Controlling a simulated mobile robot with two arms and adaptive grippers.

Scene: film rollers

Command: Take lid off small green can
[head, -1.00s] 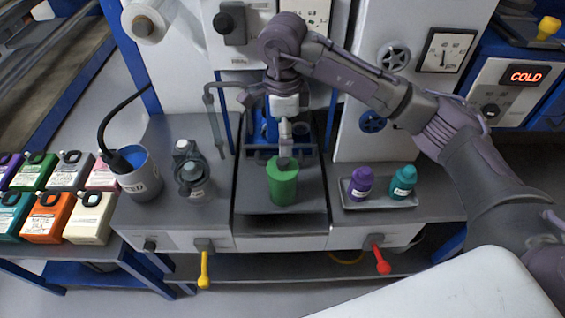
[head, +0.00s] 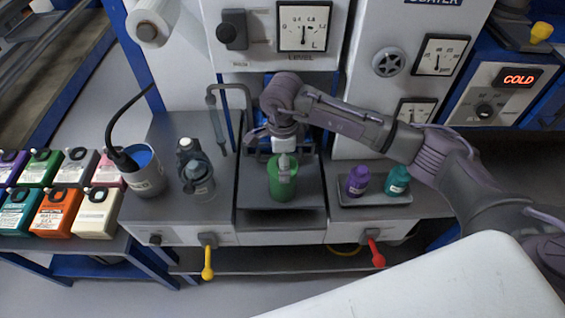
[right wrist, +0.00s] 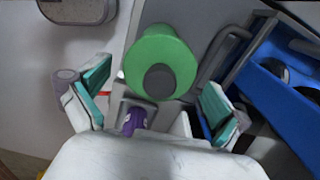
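The small green can (head: 284,190) stands upright on the grey middle platform of the machine. In the right wrist view the green can (right wrist: 150,52) shows from above, with a dark grey round knob (right wrist: 160,81) on its lid. My right gripper (head: 285,166) is over the can in the head view and hides part of its top. In the right wrist view my right gripper (right wrist: 157,88) is open, its teal-padded fingers spread to either side of the knob. No contact shows. My left gripper is in neither view.
A tray (head: 345,201) with a purple bottle (head: 357,180) and a teal bottle (head: 397,181) sits right of the can. Grey flasks (head: 197,178) and a grey pot (head: 147,181) stand left. Yellow (head: 208,262) and red (head: 376,254) levers hang in front.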

